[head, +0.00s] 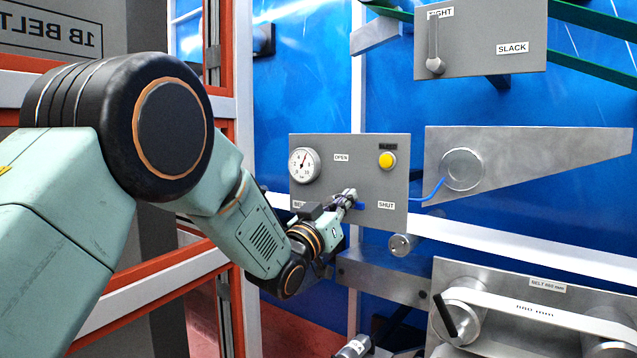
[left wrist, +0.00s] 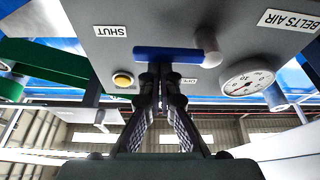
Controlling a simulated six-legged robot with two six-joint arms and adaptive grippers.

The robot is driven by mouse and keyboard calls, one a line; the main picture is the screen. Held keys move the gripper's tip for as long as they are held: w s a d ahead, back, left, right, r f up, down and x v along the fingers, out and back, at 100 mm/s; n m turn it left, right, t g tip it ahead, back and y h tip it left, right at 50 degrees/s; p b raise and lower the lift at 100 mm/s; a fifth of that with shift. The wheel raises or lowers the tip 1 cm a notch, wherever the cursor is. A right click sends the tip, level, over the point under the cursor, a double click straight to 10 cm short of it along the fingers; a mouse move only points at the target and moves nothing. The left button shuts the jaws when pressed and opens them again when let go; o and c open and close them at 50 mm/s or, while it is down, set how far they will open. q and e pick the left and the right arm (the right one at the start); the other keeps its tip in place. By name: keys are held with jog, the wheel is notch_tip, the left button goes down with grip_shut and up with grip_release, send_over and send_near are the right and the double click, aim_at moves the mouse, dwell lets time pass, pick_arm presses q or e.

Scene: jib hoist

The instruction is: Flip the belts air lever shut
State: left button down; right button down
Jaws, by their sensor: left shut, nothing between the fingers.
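The belts air panel (head: 375,178) is a grey plate with an OPEN label (head: 341,157) at upper middle and a SHUT label (head: 386,205) at lower right. The blue lever (left wrist: 168,54) runs level from a grey round hub (left wrist: 208,48), its free end towards the SHUT label (left wrist: 111,31) in the left wrist view, which is upside down. In the head view only a bit of the lever (head: 361,206) shows past my gripper. My left gripper (head: 349,197) is shut and empty, tips at the lever's upper edge; I cannot tell if they touch. My right gripper is out of view.
A pressure gauge (head: 304,165) and a yellow button (head: 386,160) sit on the same panel. A tension plate marked SLACK (head: 480,40) hangs above right. A bracket with a blue hose (head: 540,160) is to the right, and a roller unit (head: 540,310) below right.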

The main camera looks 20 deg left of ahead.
aim_at(347, 179)
pick_arm(q)
jog(key=shift+f, duration=0.1)
dwell(0.6)
notch_tip(347, 179, up, 4)
jog(key=r+p, duration=0.1)
jog(key=p, duration=0.2)
jog(key=v, duration=1)
jog(key=shift+f, duration=0.45)
jog(key=shift+w+a, duration=0.1)
jog(key=shift+a, duration=0.05)
